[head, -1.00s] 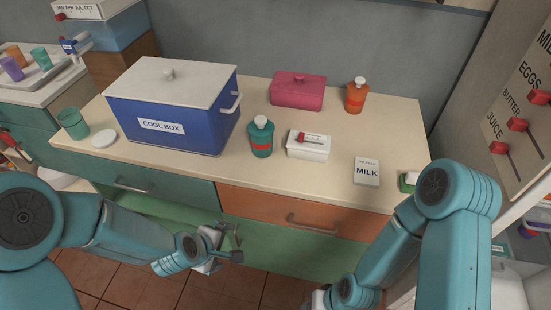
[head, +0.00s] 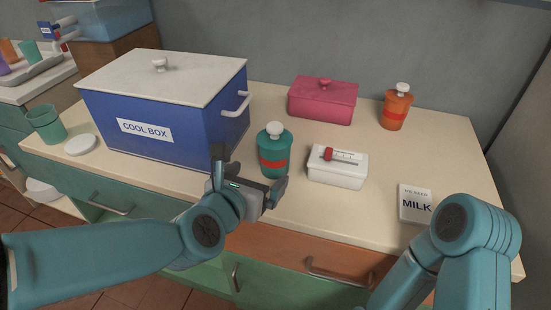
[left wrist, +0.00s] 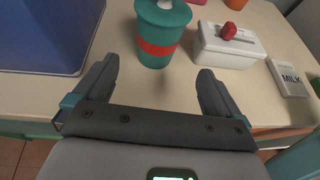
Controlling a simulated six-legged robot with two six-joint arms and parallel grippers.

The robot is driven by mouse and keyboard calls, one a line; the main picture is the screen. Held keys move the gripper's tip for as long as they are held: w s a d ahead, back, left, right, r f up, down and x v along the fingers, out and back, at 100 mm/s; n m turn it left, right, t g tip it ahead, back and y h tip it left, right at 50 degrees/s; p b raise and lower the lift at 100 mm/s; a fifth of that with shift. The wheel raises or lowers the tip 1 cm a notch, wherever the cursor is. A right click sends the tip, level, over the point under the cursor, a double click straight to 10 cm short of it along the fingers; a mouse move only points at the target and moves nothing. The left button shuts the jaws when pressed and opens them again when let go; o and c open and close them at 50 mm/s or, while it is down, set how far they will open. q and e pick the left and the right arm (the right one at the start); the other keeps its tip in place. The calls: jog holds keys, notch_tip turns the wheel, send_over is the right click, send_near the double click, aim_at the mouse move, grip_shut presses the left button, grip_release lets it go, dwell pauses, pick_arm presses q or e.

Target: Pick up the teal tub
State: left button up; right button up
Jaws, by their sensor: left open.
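The teal tub (head: 274,158), with a red band and a white knob on its lid, stands upright on the counter just right of the cool box. It also shows in the left wrist view (left wrist: 161,38), straight ahead between the finger directions. My left gripper (head: 249,174) is open and empty, in front of the tub at the counter's front side. In the left wrist view its two fingers (left wrist: 158,75) are spread, with the tub beyond their tips and apart from them. My right arm shows at the lower right, but its gripper is out of view.
The blue cool box (head: 180,125) stands close on the left. A white box (head: 337,174) with a red-knobbed slider stands close on the right. A teal cup (head: 46,124) is far left.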

aim_at(270, 165)
pick_arm(q)
jog(key=x, duration=0.6)
jog(key=shift+f, duration=0.15)
jog(key=x, duration=0.6)
jog(key=shift+a+f, duration=0.15)
jog(key=c, duration=1.2)
